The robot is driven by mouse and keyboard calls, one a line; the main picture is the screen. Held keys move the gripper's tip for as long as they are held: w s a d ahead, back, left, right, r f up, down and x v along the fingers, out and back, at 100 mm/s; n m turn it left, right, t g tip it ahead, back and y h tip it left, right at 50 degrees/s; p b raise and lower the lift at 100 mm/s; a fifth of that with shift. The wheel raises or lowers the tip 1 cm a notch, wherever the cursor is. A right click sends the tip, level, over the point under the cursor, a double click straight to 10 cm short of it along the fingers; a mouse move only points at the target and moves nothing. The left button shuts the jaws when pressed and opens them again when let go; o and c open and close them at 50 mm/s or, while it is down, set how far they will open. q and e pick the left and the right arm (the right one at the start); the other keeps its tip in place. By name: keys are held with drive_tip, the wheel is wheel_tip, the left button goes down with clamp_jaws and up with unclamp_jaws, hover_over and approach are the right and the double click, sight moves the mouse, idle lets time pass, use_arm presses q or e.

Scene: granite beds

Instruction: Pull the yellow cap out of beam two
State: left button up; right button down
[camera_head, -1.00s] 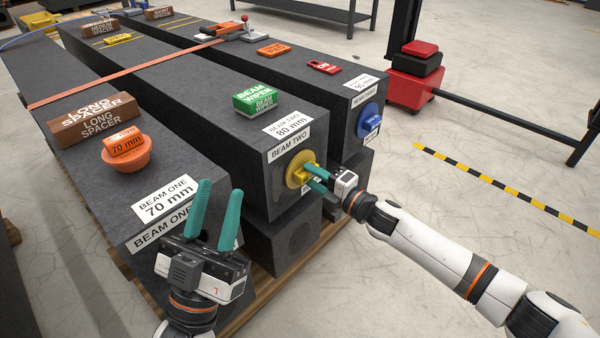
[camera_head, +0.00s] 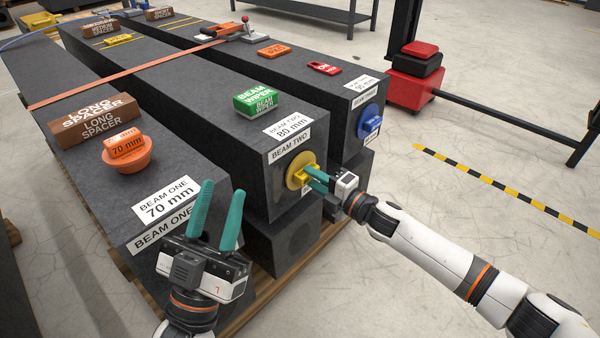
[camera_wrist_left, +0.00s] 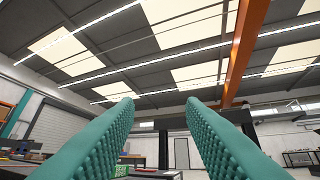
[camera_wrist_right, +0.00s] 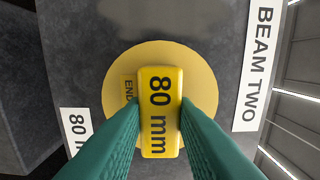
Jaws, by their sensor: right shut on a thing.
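The yellow cap (camera_head: 300,170) sits at the end face of beam two (camera_head: 250,146). In the right wrist view its round yellow flange (camera_wrist_right: 196,82) lies against the dark face, and its raised grip (camera_wrist_right: 160,110) reads "80 mm". My right gripper (camera_head: 316,179) is shut on that grip, with one green finger on each side of it in the right wrist view (camera_wrist_right: 160,125). How deep the cap sits in the bore is hidden. My left gripper (camera_head: 217,205) is open and empty, pointing up in front of beam one (camera_head: 120,190).
An orange 70 mm cap (camera_head: 127,155) and a long spacer (camera_head: 98,118) lie on beam one. A green beam wiper (camera_head: 255,100) lies on beam two. A blue cap (camera_head: 369,121) is in beam three's end. Open floor (camera_head: 420,210) lies to the right.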

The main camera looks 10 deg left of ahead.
use_arm(q)
drive_tip(key=shift+w+d+f+g+y, duration=0.1)
drive_tip(key=shift+w+f+g+y, duration=0.3)
drive_tip(key=shift+w+f+g, duration=0.4)
use_arm(e)
drive_tip(key=shift+s+d, duration=0.25)
drive_tip(key=shift+d, duration=0.15)
use_arm(q)
drive_tip(key=shift+w+f+g+p, duration=0.15)
drive_tip(key=shift+f+g+p, duration=0.15)
drive_tip(key=shift+p, duration=0.1)
use_arm(e)
drive_tip(key=shift+s+d, duration=0.15)
drive_tip(key=shift+d, duration=0.05)
